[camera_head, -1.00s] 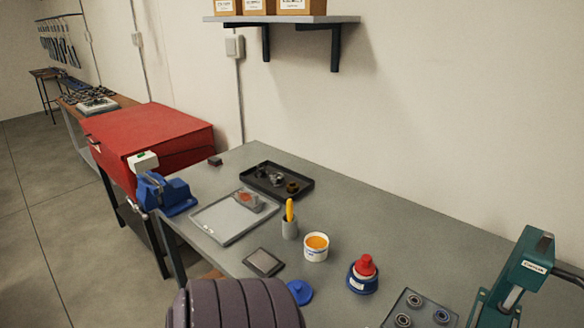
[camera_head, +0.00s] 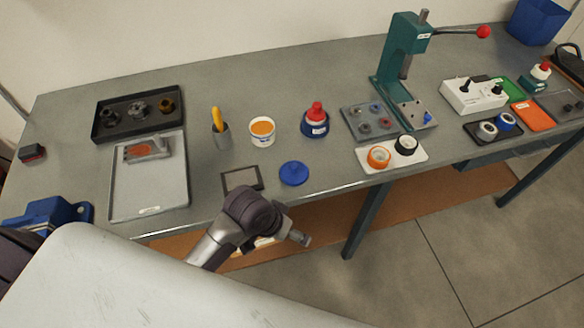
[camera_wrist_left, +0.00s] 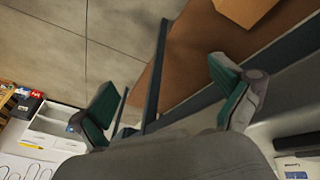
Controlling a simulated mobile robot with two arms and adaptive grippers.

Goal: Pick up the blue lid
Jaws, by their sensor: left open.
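The blue lid (camera_head: 293,173) lies flat on the grey bench near its front edge, to the right of a small dark square pad. The open white tub (camera_head: 262,132) with orange contents stands behind and left of it. My left arm reaches up from the lower left in the head view, its wrist in front of the bench edge, below and left of the lid. In the left wrist view my left gripper (camera_wrist_left: 168,105) is open and empty, its two green-padded fingers wide apart over the floor and lower shelf. The lid is not in that view. My right gripper is not in view.
A dark square pad (camera_head: 241,179) lies left of the lid. A blue red-topped bottle (camera_head: 315,122) stands behind it, and a white tray (camera_head: 392,158) with two rings lies to the right. A green press (camera_head: 402,60) stands further back. Bench around the lid is clear.

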